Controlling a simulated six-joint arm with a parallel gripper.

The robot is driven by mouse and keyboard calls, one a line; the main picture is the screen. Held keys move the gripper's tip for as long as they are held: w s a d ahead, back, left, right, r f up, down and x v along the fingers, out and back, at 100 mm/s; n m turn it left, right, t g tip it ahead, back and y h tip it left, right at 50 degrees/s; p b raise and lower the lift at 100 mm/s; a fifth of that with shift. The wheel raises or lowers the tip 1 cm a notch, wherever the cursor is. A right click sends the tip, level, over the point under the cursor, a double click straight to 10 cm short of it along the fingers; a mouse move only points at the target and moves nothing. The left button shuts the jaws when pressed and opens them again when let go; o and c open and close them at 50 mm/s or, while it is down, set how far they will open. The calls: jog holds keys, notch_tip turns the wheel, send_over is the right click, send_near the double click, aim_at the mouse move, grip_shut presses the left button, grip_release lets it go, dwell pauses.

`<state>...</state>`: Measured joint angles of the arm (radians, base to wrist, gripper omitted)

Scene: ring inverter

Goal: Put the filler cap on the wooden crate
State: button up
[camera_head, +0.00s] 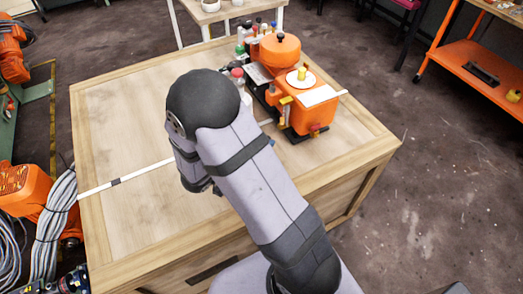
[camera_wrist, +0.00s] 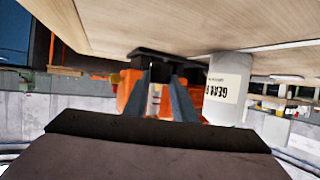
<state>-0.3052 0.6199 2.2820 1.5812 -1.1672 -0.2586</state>
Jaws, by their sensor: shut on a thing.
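The wooden crate (camera_head: 130,125) is the large pale box in the head view, with a framed flat top. Its top also shows upside down along the upper part of the wrist view (camera_wrist: 190,25). My gripper (camera_wrist: 164,78) is shut in the wrist view, its two grey fingers close together. A dark piece (camera_wrist: 168,60) shows at the fingertips, close to the crate's top; it looks like the filler cap, but its outline merges with what is behind. Whether it touches the wood cannot be told. In the head view my arm hides the fingers and what they hold.
An orange machine (camera_head: 305,105) stands on the crate's back right, with small bottles (camera_head: 243,48) beside it. A white labelled bottle (camera_wrist: 228,90) stands close to the fingers in the wrist view. A pale strip (camera_head: 140,175) crosses the crate's top; its left side is clear.

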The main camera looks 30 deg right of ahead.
jog(key=shift+f+b, duration=0.3)
jog(key=shift+f, duration=1.7)
jog(key=shift+f, duration=0.1)
jog(key=o, duration=1)
